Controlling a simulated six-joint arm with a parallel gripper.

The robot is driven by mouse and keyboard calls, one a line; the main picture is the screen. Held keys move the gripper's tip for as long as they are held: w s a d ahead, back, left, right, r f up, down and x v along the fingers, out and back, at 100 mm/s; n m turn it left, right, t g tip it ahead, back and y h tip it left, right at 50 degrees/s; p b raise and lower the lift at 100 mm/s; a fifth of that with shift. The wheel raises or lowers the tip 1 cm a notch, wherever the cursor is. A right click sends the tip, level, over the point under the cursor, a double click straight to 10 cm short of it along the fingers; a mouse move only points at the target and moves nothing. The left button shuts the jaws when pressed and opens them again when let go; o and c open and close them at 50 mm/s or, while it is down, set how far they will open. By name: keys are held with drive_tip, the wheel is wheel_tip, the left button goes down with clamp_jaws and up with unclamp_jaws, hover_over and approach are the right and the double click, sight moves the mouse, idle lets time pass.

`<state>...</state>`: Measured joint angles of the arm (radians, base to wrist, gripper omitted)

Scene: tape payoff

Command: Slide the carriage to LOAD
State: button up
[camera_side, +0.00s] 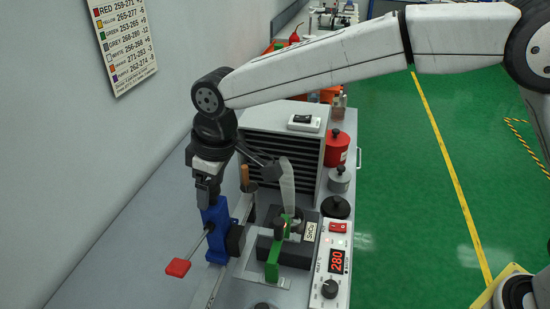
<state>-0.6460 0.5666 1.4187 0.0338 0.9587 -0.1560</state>
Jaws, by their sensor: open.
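A blue block (215,230) stands at the left of the bench fixture, with a rod ending in a red paddle (178,267) reaching to the lower left. A pale rail (216,284) runs beside it. The blue block looks like the carriage, but I cannot be sure. My gripper (206,194) points down right at the top of the blue block and is open. I cannot tell whether its fingers straddle or touch the block. No LOAD mark is readable here.
Right of the block are a green lever (273,261) on a dark base and a control box (334,262) reading 280. A wall borders the left; the left bench strip is clear.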

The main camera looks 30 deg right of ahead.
drive_tip(key=shift+r, duration=3.1)
drive_tip(key=s+d+f+m, duration=0.15)
drive_tip(key=d+f, duration=0.25)
drive_tip(key=d, duration=0.6)
drive_tip(key=s+d+f+m, duration=0.1)
drive_tip(key=d+f+m, duration=0.25)
drive_tip(key=d, duration=0.65)
drive_tip(key=s+d+f+m, duration=0.2)
drive_tip(key=s+d+f, duration=0.2)
drive_tip(key=s+d, duration=0.2)
drive_tip(key=s+d+f+m+t+h, duration=0.1)
drive_tip(key=s+d+f+m, duration=0.1)
drive_tip(key=s+d+f, duration=0.2)
drive_tip(key=s+d, duration=0.3)
drive_tip(key=shift+s+d+h, duration=0.2)
drive_tip(key=shift+d+h, duration=0.1)
drive_tip(key=shift+d, duration=0.1)
